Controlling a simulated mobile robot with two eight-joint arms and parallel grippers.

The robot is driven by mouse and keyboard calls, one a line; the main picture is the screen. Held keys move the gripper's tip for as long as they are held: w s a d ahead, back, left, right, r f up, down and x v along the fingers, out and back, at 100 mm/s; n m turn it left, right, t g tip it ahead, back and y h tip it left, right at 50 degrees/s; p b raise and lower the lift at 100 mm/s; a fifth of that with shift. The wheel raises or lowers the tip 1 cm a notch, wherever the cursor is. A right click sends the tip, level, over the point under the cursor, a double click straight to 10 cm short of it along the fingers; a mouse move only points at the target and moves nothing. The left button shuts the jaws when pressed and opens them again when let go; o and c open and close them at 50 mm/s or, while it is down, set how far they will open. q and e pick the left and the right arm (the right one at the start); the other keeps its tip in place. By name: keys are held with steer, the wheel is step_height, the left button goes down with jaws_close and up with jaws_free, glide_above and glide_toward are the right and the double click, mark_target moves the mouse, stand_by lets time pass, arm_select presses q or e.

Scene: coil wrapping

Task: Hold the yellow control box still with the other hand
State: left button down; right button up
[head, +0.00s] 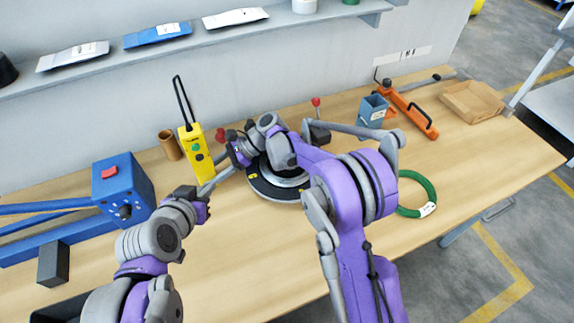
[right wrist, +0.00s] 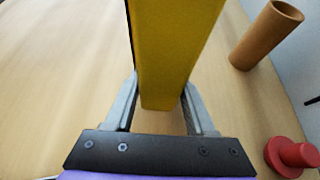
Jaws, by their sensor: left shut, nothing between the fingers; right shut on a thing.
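The yellow control box (head: 195,151), with green buttons and a black cable loop on top, stands near the back left of the bench. My right gripper (head: 221,157) reaches it from the right and is shut on it. In the right wrist view the yellow box (right wrist: 172,50) sits between the two grey fingers of the right gripper (right wrist: 162,105). My left gripper (head: 222,178) is shut and empty, with its fingertips just in front of and below the box. Whether they touch the box cannot be told.
A dark round turntable (head: 276,180) lies behind my right forearm. A green coil (head: 416,194) and orange tool (head: 407,107) lie right. The front middle bench is clear.

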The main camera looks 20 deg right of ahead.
stand_by(0.3)
steer(key=o, duration=1.1)
steer(key=shift+c, duration=0.2)
